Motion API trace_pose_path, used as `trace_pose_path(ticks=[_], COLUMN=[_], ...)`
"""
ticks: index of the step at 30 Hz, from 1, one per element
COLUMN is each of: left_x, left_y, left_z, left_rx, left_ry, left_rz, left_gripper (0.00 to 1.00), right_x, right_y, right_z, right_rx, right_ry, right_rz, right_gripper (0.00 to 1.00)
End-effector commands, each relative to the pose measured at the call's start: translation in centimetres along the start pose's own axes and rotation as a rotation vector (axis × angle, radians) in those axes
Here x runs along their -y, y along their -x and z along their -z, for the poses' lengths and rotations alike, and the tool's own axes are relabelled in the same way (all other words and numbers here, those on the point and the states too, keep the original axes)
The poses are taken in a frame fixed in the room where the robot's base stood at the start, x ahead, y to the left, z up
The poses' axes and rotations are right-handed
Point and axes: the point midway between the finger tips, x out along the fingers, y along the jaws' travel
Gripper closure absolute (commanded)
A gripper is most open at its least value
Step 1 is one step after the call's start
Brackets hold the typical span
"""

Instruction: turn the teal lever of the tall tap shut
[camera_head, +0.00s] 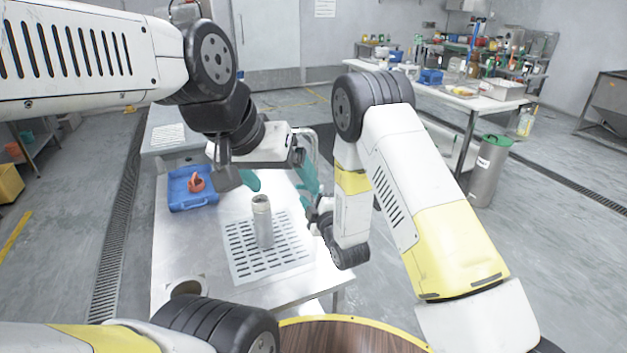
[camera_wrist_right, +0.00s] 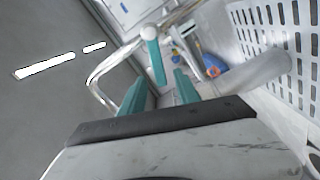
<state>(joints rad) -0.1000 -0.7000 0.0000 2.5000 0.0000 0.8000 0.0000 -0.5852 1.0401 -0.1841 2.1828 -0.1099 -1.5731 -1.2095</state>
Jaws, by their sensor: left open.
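The tall tap (camera_wrist_right: 103,72) shows in the right wrist view as a curved metal pipe. Its teal lever (camera_wrist_right: 155,62) hangs from a pale round joint, just beyond and between the fingertips of my right gripper (camera_wrist_right: 160,90). That gripper is open, with a gap between its teal fingers; I cannot tell whether either finger touches the lever. In the head view the tap's pipe (camera_head: 313,150) rises behind my right gripper (camera_head: 308,182), and the lever cannot be told from the teal fingers. My left gripper (camera_head: 248,181) is open above the table, left of the tap.
A metal canister (camera_head: 263,226) stands upright on the perforated plate (camera_head: 241,262) of the steel table (camera_head: 225,212). A blue tray (camera_head: 180,199) with an orange-red part (camera_head: 196,183) lies at the left. A grey bin (camera_head: 487,178) with a green rim stands on the floor at right.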

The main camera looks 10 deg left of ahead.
Motion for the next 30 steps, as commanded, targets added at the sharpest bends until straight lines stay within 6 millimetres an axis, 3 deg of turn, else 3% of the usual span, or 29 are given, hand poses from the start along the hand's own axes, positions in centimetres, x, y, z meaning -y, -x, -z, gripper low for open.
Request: trace_pose_path(ticks=[3, 9, 19, 25, 30], left_x=[0.0, 0.0, 0.0, 0.0, 0.0], left_y=[0.0, 0.0, 0.0, 0.0, 0.0], left_z=[0.0, 0.0, 0.0, 0.0, 0.0], left_rx=[0.0, 0.0, 0.0, 0.0, 0.0], left_ry=[0.0, 0.0, 0.0, 0.0, 0.0], left_rz=[0.0, 0.0, 0.0, 0.0, 0.0], left_gripper=[0.12, 0.12, 0.12, 0.12, 0.12], right_x=[-0.1, 0.0, 0.0, 0.0, 0.0], right_y=[-2.0, -4.1, -4.5, -4.5, -4.5], right_z=[0.0, 0.0, 0.0, 0.0, 0.0], right_rx=[-0.001, 0.0, 0.001, 0.001, 0.001], right_ry=[-0.001, -0.002, -0.003, -0.003, -0.003], right_rz=[-0.001, 0.001, 0.001, 0.001, 0.001], right_gripper=[0.62, 0.62, 0.62, 1.0, 1.0])
